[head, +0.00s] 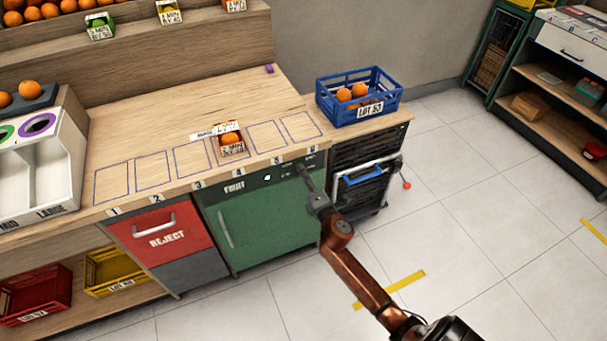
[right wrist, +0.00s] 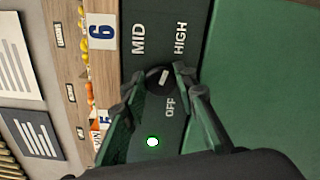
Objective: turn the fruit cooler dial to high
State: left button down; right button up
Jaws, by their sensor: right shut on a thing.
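The fruit cooler (head: 268,228) is the green unit under the counter, with a vertical handle and the word FRUIT on its dark top panel. Its black dial (right wrist: 163,78) carries a short white mark, with the labels OFF, MID and HIGH around it in the right wrist view. I cannot tell which label the mark points to. My right gripper (right wrist: 160,79) is shut on the dial, one fingertip on each side. In the head view the right gripper (head: 303,170) reaches the panel's right end and hides the dial. My left gripper is not in view.
A red REJECT bin (head: 162,238) is left of the cooler. A blue crate of oranges (head: 360,110) stands at the counter's right end, above a black rack (head: 362,150). A small lit spot (right wrist: 152,142) shows on the panel. The tiled floor to the right is mostly free.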

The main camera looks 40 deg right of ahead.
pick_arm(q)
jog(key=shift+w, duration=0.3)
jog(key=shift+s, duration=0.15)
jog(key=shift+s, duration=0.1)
pick_arm(e)
jog(key=o, duration=1.1)
jog(key=v, duration=1.2)
jog(key=shift+a, duration=0.1)
